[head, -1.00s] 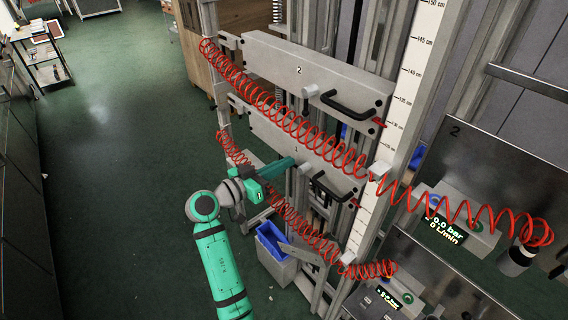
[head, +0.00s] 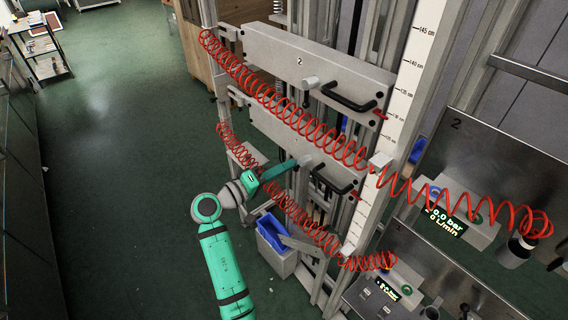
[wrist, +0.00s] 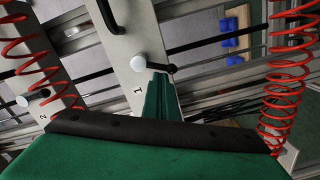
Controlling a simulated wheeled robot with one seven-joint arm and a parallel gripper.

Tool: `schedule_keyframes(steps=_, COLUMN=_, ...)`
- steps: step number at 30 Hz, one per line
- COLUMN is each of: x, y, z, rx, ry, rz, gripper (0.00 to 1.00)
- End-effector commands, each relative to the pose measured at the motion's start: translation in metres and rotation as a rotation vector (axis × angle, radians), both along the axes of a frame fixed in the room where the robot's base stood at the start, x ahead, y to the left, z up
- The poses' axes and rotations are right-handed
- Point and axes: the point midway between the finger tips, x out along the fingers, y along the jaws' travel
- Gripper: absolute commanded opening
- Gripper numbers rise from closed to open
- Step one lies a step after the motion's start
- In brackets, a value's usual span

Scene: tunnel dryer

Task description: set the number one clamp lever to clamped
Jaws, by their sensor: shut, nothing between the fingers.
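The number one plate (head: 275,130) is the lower of two grey plates in the head view. In the wrist view the lever shows a round white end (wrist: 138,62) above the printed "1". My gripper (head: 295,163) is shut and empty, its tip just left of the lever. In the wrist view the green fingers (wrist: 160,82) are together, close to the right of the lever; whether they touch it I cannot tell.
The number two plate (head: 275,55) is above, with its own lever (head: 309,83). Black handles (head: 349,97) jut from both plates. Red coiled hoses (head: 290,110) run across the front. A grey bin with blue contents (head: 270,232) stands below.

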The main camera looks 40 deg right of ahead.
Motion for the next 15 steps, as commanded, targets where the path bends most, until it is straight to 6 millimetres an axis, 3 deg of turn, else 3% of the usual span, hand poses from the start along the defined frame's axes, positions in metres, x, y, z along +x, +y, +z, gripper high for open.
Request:
schedule_keyframes(steps=9, x=-0.009, y=-0.001, z=-0.009, rx=-0.02, ry=0.266, rz=-0.002, gripper=0.0)
schedule_keyframes(steps=15, x=-0.012, y=-0.001, z=-0.012, rx=-0.027, ry=0.351, rz=-0.002, gripper=0.0)
